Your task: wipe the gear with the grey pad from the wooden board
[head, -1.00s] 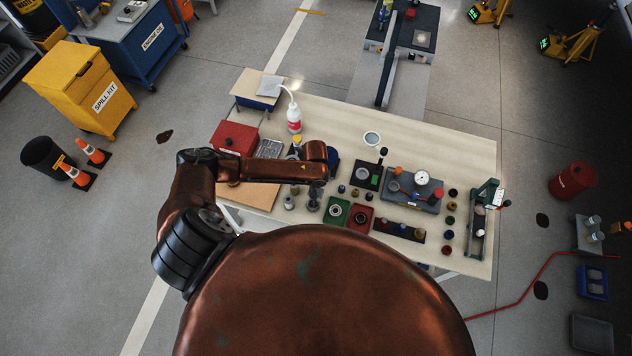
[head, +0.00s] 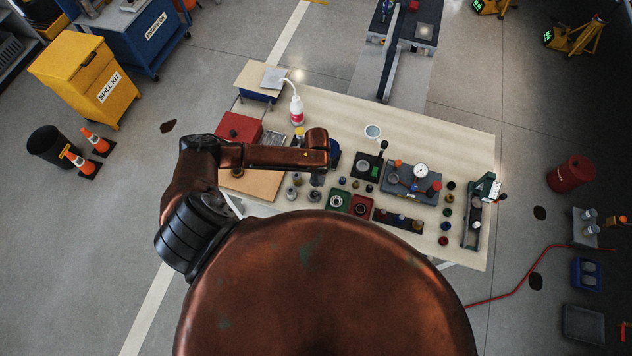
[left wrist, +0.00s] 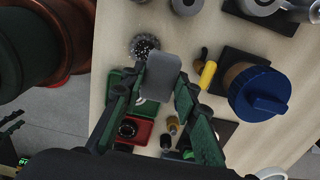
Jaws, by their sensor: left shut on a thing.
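My left gripper (left wrist: 155,96) is shut on the grey pad (left wrist: 162,76), which stands out past the fingertips in the left wrist view. The gear (left wrist: 143,45), a dark toothed ring, lies on the table just beyond the pad. The pad overlaps its near edge in the picture; I cannot tell whether they touch. In the head view my left gripper (head: 317,180) points down over the front of the table, close to the gear (head: 314,196), and the pad cannot be made out. The wooden board (head: 262,186) lies to its left. My right gripper is not in view.
A green tray (head: 330,200) and a red tray (head: 369,208) with round parts are right of the gear. A blue-capped jar (left wrist: 255,92) and a yellow-handled tool (left wrist: 207,74) stand near the gripper. A red box (head: 238,128) and white bottle (head: 297,110) are farther back.

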